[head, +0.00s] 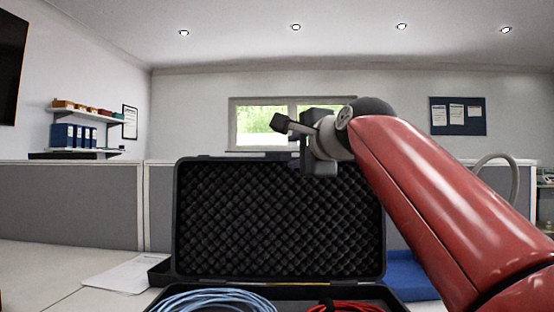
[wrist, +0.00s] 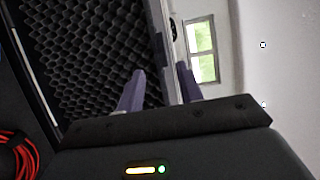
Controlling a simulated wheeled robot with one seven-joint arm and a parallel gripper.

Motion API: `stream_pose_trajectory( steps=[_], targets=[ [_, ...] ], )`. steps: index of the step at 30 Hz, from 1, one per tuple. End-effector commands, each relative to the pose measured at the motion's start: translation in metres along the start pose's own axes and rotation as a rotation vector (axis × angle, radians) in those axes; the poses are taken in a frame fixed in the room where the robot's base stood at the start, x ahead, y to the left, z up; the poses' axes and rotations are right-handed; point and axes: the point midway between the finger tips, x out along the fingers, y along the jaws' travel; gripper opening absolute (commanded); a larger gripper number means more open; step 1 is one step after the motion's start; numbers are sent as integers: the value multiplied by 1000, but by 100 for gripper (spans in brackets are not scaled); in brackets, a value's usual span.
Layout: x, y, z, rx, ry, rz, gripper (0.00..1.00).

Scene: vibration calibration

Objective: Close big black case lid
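The big black case (head: 285,293) lies open on the table, with blue and red cables in its base. Its lid (head: 275,225) stands upright at the back, its foam-lined inside facing me. My gripper (head: 293,128) is raised at the lid's top edge, right of its middle. In the wrist view, the lid's foam (wrist: 85,60) fills the left, and its rim runs up between the two fingers of my gripper (wrist: 160,90). The fingers are apart. I cannot tell whether they touch the rim.
A blue cable coil (head: 215,300) and a red cable (head: 345,306) lie in the case base. Papers (head: 122,274) lie on the table at left, and a blue item (head: 408,275) is at right. Grey partitions (head: 75,205) stand behind.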

Motion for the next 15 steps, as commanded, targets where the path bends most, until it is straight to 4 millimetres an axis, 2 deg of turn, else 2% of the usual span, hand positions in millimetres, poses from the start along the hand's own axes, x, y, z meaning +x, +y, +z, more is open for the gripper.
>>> stream_pose_trajectory(
  steps=[15],
  targets=[
    [69,-4,1,6,-3,-3,36]
  ],
)
